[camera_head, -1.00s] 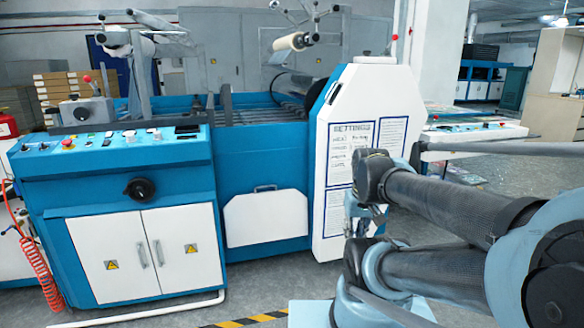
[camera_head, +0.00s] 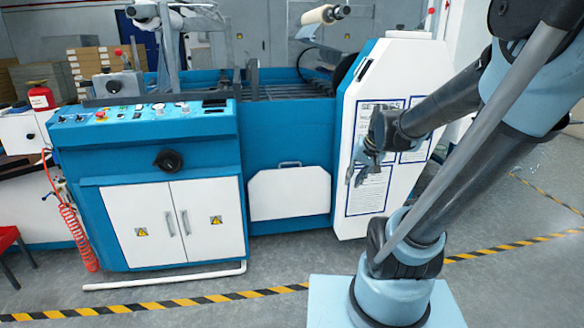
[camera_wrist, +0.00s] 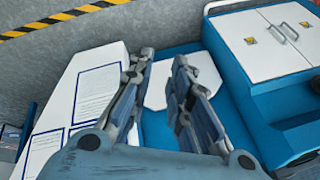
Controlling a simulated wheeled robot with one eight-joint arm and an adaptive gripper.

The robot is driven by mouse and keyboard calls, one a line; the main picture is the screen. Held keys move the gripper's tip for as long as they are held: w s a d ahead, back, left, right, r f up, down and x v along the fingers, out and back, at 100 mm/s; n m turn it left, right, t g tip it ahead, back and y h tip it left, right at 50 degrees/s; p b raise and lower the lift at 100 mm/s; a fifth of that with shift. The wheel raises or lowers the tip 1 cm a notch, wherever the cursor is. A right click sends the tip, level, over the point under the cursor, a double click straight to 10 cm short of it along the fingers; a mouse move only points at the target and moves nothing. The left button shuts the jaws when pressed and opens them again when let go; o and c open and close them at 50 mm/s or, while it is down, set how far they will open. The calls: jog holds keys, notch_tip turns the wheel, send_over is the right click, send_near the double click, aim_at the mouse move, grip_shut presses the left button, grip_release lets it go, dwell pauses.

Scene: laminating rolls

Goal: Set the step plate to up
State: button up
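The step plate appears to be the white panel (camera_head: 289,195) with a small handle along its top edge, low on the blue front of the laminating machine (camera_head: 290,120). It looks close to the blue front; I cannot tell its exact angle. My gripper (camera_head: 362,172) hangs to the right of the panel and higher, in front of the white side housing with printed sheets. In the wrist view the two fingers (camera_wrist: 158,85) are spread apart with nothing between them. The white panel (camera_wrist: 207,75) shows behind and beside the fingers, partly hidden by them.
White cabinet doors (camera_head: 174,223) and a control panel (camera_head: 130,113) are left of the panel. A white pipe (camera_head: 165,278) runs along the floor there. Yellow-black tape (camera_head: 215,298) crosses the floor. The floor before the panel looks clear.

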jog(key=w+a+f+m+t+y, duration=0.1)
jog(key=w+a, duration=0.2)
jog(key=w, duration=0.6)
jog(key=w+a+m+t+y, duration=0.15)
jog(key=w+a, duration=0.25)
jog(key=w, duration=0.5)
jog(key=w+a+f+m+t+y, duration=0.1)
jog(key=w+a+m+y, duration=0.15)
jog(key=w, duration=0.65)
jog(key=w+a+f+m+t+y, duration=0.1)
jog(key=w+a+f+m+t, duration=0.15)
jog(key=w+f, duration=0.55)
jog(key=w+a+f+m+t, duration=0.1)
jog(key=w+a+f+m, duration=0.25)
jog(key=w+f, duration=0.4)
jog(key=shift+n, duration=0.3)
jog(key=x, duration=1.7)
jog(key=shift+a, duration=0.35)
jog(key=shift+r, duration=0.1)
grip_shut()
